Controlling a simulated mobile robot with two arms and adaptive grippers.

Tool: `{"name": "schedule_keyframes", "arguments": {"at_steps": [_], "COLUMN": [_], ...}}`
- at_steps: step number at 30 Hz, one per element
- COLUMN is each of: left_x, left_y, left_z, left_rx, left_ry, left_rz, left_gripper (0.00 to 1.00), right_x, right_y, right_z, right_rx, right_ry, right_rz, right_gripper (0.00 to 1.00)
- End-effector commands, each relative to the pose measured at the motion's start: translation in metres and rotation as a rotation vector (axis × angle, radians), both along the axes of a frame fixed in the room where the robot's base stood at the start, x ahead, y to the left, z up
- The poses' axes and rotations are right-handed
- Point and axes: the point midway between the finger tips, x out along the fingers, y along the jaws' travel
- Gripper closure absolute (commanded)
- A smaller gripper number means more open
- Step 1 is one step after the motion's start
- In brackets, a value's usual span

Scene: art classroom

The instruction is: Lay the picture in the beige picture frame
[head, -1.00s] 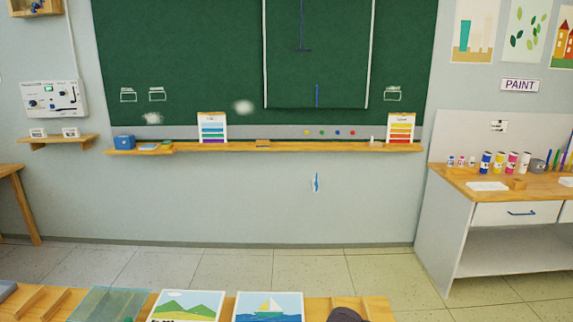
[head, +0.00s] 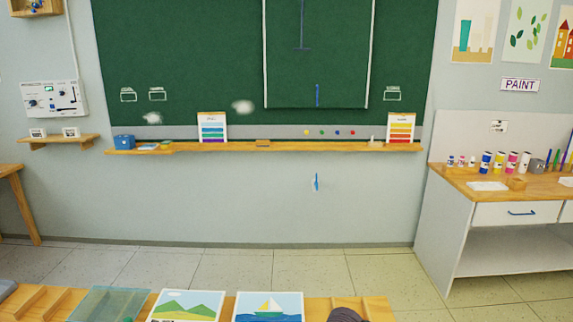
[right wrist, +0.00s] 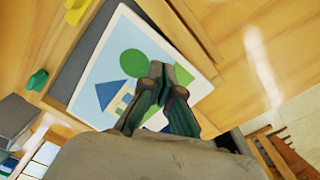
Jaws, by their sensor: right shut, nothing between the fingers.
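In the right wrist view a white-bordered picture of a blue-roofed house and a round green tree (right wrist: 130,64) lies flat below my right gripper (right wrist: 163,80). A strip of dark grey shows along its left side, with beige wooden bars of what looks like the picture frame (right wrist: 178,36) beside it. I cannot tell whether the picture is fully down inside the frame. My right gripper is shut and empty, its fingers over the picture and hiding its lower middle. Whether the fingertips touch it is unclear. My left gripper is in neither view.
In the head view a hills picture (head: 185,308), a sailboat picture (head: 268,308) and a clear sheet (head: 105,303) lie on the wooden table. In the right wrist view a yellow piece (right wrist: 76,12), a green piece (right wrist: 37,80) and a grey box (right wrist: 14,118) are near the frame.

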Motion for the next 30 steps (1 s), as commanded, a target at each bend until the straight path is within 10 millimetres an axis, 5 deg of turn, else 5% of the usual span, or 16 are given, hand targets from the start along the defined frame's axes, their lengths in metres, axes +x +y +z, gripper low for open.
{"name": "schedule_keyframes", "arguments": {"at_steps": [30], "left_x": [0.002], "left_y": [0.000], "left_z": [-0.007], "left_rx": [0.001], "left_ry": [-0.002], "left_rz": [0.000], "left_gripper": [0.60], "right_x": [0.000], "right_y": [0.000], "right_z": [-0.016], "right_rx": [0.000], "right_ry": [0.000], "right_rz": [0.000], "right_gripper": [1.00]}}
